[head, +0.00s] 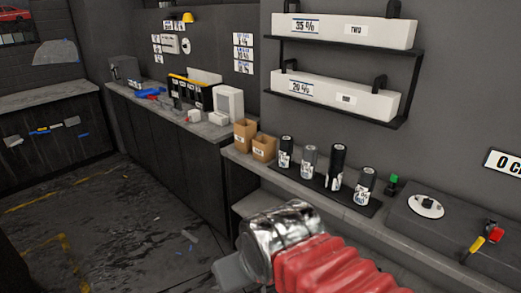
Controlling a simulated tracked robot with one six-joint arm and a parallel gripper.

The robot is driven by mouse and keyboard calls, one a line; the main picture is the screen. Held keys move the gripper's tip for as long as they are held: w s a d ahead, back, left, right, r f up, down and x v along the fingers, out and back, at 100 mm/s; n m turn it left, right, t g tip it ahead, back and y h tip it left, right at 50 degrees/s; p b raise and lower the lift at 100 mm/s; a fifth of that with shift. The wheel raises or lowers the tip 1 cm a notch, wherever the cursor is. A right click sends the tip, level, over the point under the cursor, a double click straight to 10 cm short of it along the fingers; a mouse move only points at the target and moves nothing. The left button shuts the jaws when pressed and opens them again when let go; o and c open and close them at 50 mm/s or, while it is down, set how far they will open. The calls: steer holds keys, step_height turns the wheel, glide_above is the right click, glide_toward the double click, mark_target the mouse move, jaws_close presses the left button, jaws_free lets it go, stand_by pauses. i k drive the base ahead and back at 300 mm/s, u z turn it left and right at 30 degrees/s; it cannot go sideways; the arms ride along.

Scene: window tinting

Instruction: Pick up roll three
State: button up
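Several short upright cylinders stand in a row on a dark mat (318,182) on the right-hand counter. Each has a pale label too small to read. From left they include a black one (285,152), a grey one (309,161), a taller black one (337,167) and a dark grey one (365,187) at the right end. I cannot tell which is roll three. My gripper (228,273) is at lower centre, in front of the counter and apart from the cylinders. Its grey end points left, and its fingers cannot be made out.
Two cardboard boxes (264,148) stand left of the cylinders. A small green-topped item (393,184) and a dark grey case (455,232) are to the right. White boxes (337,97) labelled with percentages sit on wall shelves above.

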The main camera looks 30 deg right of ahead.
mark_target(287, 143)
steer(key=u, duration=0.2)
steer(key=i, duration=1.4)
steer(key=z, duration=0.4)
